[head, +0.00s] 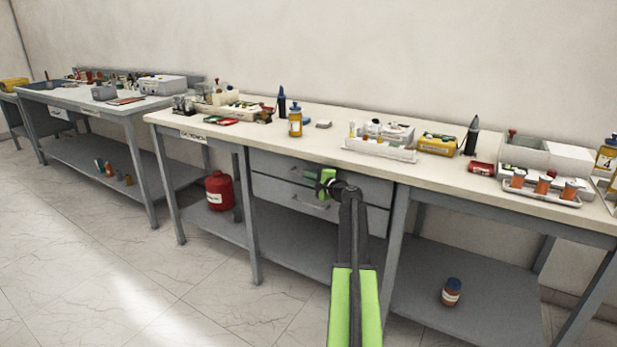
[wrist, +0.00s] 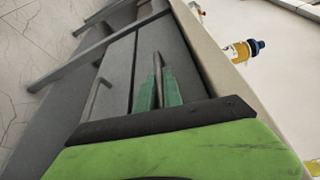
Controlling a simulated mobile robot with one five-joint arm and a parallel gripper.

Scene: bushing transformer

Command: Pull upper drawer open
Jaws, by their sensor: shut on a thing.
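The grey upper drawer (head: 273,165) sits just under the cream tabletop of the middle workbench and looks closed, its front about level with the lower one. My green gripper (head: 318,176) is at the upper drawer's front. In the wrist view my gripper (wrist: 158,92) has its two green fingers shut on the upper drawer's handle (wrist: 159,66), a grey bar between them. The upper drawer's front also shows in the wrist view (wrist: 148,42). Part of the handle is hidden by the fingers. My arm covers the right part of both drawers in the head view.
The lower drawer (head: 275,190) with its own handle (head: 312,204) is directly below. A red canister (head: 219,191) stands on the lower shelf at left, and a small bottle (head: 452,292) at right. Bottles, trays and boxes crowd the tabletop (head: 330,141). The floor in front is clear.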

